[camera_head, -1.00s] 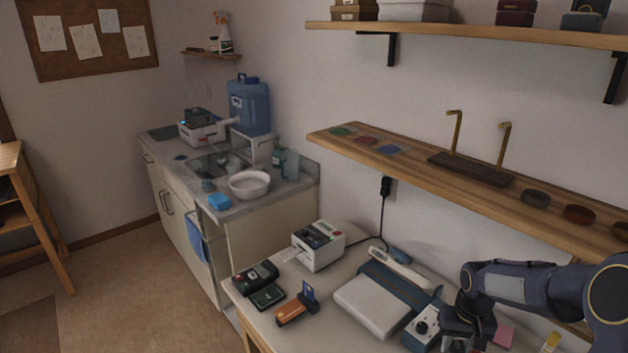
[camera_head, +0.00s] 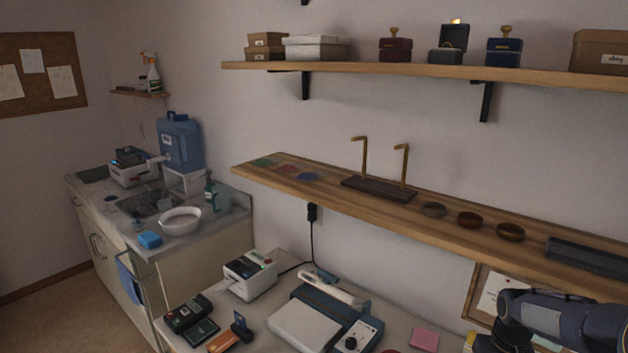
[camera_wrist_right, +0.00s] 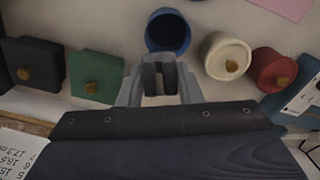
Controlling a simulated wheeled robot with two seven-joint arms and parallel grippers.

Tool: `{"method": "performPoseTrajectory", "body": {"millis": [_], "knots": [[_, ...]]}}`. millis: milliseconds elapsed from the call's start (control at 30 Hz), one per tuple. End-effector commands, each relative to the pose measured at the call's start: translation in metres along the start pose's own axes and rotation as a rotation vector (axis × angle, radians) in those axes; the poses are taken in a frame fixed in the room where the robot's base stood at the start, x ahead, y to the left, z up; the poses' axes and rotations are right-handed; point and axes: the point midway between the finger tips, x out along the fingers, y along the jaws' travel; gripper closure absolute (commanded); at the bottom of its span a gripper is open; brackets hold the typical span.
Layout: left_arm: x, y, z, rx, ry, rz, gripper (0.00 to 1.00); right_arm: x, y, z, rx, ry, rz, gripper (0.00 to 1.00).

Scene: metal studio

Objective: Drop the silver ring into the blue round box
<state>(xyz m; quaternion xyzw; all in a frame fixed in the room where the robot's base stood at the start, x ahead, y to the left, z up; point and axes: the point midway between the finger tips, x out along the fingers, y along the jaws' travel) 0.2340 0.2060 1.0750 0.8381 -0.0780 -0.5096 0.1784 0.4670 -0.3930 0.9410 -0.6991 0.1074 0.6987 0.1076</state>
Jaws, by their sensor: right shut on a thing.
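The blue round box (camera_wrist_right: 168,31) stands open, without a lid, at the top middle of the right wrist view. My right gripper (camera_wrist_right: 160,76) shows just below it in that view, its fingers closed together, with the fingertips near the box's rim in the picture. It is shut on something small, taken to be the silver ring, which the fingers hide. I cannot tell the gripper's height above the box. In the head view my right arm enters at the lower right, with its fingers out of frame. My left gripper is not in view.
A green box (camera_wrist_right: 97,77) and a black box (camera_wrist_right: 35,65) stand left of the blue one. A wooden shelf (camera_head: 330,198) runs above the table.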

Motion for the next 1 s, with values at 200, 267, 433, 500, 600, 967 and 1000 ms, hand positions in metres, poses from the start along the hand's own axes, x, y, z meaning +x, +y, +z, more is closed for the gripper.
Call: {"method": "performPoseTrajectory", "body": {"millis": [200,267,433,500,600,967,1000], "knots": [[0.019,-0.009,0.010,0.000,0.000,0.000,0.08,0.032,0.000,0.001,0.000,-0.002,0.001,0.90],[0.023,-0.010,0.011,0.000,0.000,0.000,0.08,0.037,0.000,0.000,0.000,-0.001,0.001,0.90],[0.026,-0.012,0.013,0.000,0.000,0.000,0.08,0.044,0.000,0.000,0.000,0.000,0.000,0.90],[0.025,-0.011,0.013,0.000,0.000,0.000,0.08,0.044,0.000,0.000,0.000,0.000,0.000,0.90],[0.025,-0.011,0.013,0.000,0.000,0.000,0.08,0.043,0.000,0.000,0.000,0.000,0.000,0.90],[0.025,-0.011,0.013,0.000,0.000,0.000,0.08,0.043,0.000,0.000,0.000,0.000,0.000,0.43],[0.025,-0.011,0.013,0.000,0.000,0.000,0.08,0.043,0.000,0.000,0.000,0.000,0.000,0.43]]}}
